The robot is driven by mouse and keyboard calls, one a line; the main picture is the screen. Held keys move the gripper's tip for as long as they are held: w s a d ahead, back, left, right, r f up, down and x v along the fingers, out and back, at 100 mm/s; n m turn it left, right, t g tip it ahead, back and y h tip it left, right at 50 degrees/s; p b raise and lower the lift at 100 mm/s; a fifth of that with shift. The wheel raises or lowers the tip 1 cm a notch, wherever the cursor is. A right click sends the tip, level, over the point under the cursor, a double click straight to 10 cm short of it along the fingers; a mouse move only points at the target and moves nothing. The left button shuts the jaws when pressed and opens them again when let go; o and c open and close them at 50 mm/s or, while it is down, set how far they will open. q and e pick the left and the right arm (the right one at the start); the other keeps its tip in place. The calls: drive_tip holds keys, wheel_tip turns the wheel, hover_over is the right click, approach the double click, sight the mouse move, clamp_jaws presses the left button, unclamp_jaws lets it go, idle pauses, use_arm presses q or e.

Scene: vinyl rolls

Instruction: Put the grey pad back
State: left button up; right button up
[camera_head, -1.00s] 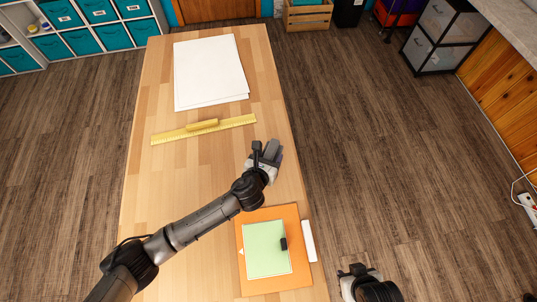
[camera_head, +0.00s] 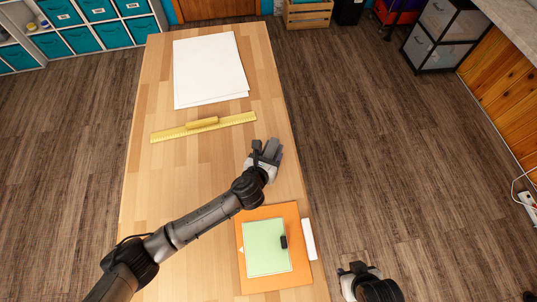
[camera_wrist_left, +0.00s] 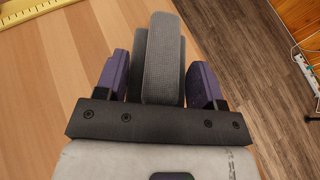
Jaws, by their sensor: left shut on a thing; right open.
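The grey pad (camera_wrist_left: 163,50) is a thick grey block with a textured face. It stands between the purple fingers of my left gripper (camera_wrist_left: 160,78), which is shut on it. In the head view my left gripper (camera_head: 269,153) is over the table's right edge, right of the ruler and above the orange board, with part of the grey pad (camera_head: 277,153) showing at its tip. Whether the pad touches the table is unclear. My right gripper (camera_head: 353,270) is open and empty, off the table's right side at the bottom of the head view.
An orange board (camera_head: 270,286) bears a green sheet (camera_head: 264,255) with a small black object (camera_head: 284,242). A white strip (camera_head: 309,240) lies beside it. A yellow ruler (camera_head: 238,120) with a handle and white sheets (camera_head: 208,70) lie farther up the wooden table (camera_head: 160,185). Its middle left is bare.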

use_arm(q)
drive_tip(key=shift+f, duration=0.4)
drive_tip(key=shift+f, duration=0.25)
drive_tip(key=shift+f, duration=0.15)
drive_tip(key=shift+f+b, duration=0.3)
drive_tip(key=shift+f, duration=0.1)
idle(0.5)
drive_tip(key=shift+f, duration=0.55)
